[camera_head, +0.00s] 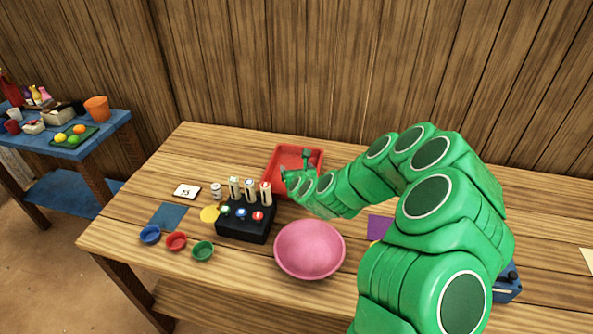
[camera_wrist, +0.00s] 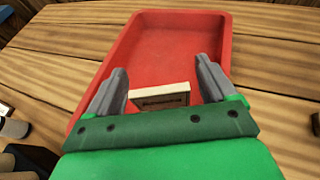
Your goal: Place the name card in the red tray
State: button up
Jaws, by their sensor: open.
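The red tray (camera_head: 283,157) sits at the back middle of the table, and it fills much of the wrist view (camera_wrist: 178,48). A small card-like piece (camera_wrist: 160,97), likely the name card, shows in the wrist view, with a pale top edge and dark writing on its face. It appears to stand inside the tray, between my fingers, with gaps on both sides. Its lower part is hidden by my gripper. My gripper (camera_wrist: 162,66) is open over the tray; in the head view it (camera_head: 297,165) is small and partly covers the tray.
A black rack (camera_head: 245,229) with pale cylinders stands just left-front of the tray. A pink bowl (camera_head: 309,250) is in front. Several small coloured bowls (camera_head: 176,241) and a white price card (camera_head: 186,191) lie left. A blue side table (camera_head: 75,144) is at the far left.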

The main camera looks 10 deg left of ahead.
jog(key=shift+r, duration=0.1)
jog(key=v, duration=0.6)
jog(key=shift+d, duration=0.1)
jog(key=shift+s+d+r, duration=0.2)
jog(key=shift+s+r, duration=0.1)
jog(key=shift+s, duration=0.3)
